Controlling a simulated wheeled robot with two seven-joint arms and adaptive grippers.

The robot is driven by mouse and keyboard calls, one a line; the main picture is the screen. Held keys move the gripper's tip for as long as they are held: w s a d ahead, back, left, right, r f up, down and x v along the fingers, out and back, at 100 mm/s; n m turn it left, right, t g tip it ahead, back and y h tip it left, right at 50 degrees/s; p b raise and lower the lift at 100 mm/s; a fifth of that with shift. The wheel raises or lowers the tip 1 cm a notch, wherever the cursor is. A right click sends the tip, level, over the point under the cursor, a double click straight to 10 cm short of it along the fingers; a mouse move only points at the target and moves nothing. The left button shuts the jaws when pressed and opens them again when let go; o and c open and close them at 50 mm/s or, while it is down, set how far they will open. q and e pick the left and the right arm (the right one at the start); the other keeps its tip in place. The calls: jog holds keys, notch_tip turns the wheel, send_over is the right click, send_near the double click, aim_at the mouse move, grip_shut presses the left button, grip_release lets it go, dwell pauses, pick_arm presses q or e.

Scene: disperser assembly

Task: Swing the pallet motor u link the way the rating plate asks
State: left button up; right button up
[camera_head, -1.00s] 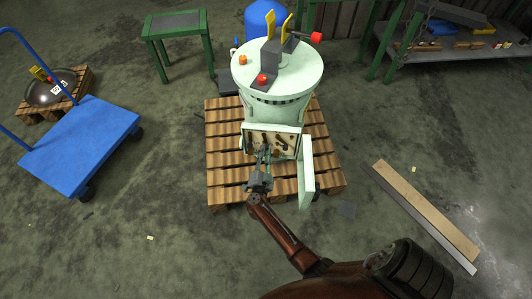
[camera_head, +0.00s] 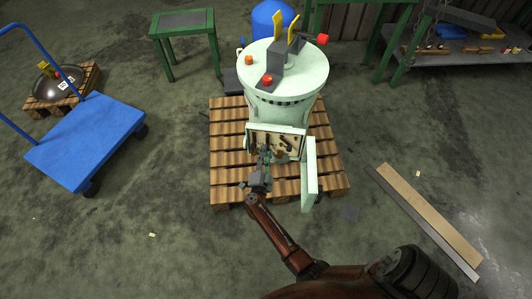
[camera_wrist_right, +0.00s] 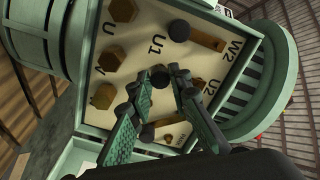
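The pale green pallet motor (camera_head: 283,75) stands upright on a wooden pallet, its terminal box (camera_head: 290,153) open at the front. In the right wrist view, the cream terminal board (camera_wrist_right: 140,28) carries dark round knobs, brass hex studs and letters including U1, U2 and W2. A brass link (camera_wrist_right: 207,39) runs from the knob (camera_wrist_right: 179,30) beside U1 towards W2; I take it as the U link. No rating plate is readable.
The box door (camera_head: 309,175) stands open on the right. A blue cart (camera_head: 85,140) is at the left, planks (camera_head: 430,215) lie on the floor at right, and a green table (camera_head: 183,20) stands behind. Floor around the pallet (camera_head: 228,158) is mostly clear.

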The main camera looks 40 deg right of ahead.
jog(key=o, duration=0.4)
jog(key=shift+o, duration=0.2)
